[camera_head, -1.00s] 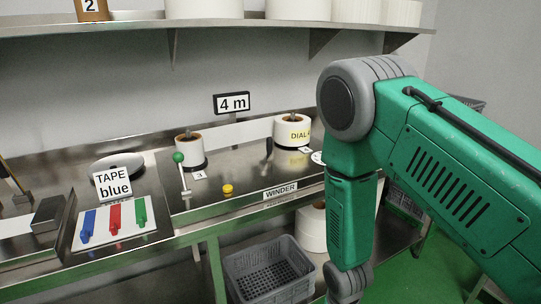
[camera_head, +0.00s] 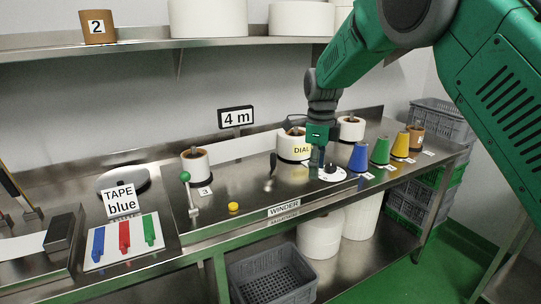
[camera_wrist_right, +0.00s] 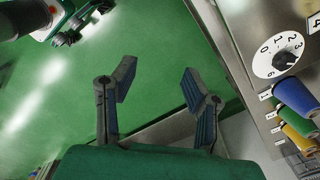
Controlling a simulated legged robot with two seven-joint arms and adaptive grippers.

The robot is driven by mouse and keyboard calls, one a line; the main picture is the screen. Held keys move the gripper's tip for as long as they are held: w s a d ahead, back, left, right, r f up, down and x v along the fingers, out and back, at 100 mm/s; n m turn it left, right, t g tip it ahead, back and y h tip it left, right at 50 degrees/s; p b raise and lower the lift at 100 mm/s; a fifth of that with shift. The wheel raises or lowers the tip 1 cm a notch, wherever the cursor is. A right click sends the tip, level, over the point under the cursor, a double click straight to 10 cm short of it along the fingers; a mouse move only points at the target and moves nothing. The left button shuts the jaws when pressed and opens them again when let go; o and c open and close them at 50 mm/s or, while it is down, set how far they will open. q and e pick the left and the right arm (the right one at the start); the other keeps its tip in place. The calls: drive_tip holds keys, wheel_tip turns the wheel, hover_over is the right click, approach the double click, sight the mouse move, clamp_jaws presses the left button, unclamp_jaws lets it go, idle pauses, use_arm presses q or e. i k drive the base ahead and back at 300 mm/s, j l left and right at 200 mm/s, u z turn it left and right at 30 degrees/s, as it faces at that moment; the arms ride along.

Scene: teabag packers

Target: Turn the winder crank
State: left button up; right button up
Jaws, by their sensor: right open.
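The winder bench has a front label reading WINDER (camera_head: 284,208). A lever with a green ball (camera_head: 185,176) stands upright at its left, and a dark upright handle (camera_head: 271,170) stands near its middle; I cannot tell for certain which is the crank. My right gripper (camera_head: 316,160) appears over the bench near the white dial, to the right of the dark handle. In the right wrist view the right gripper (camera_wrist_right: 158,85) is open and empty, with green floor behind its fingers.
The white numbered dial (camera_head: 332,174) also shows in the wrist view (camera_wrist_right: 279,54). Blue (camera_head: 358,158), green (camera_head: 380,151) and yellow (camera_head: 401,145) cones stand to its right. A white roll (camera_head: 195,166) and a yellow button (camera_head: 233,207) are at left. A shelf (camera_head: 150,46) runs above.

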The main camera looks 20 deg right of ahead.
sight(266, 180)
drive_tip(key=i, duration=0.9)
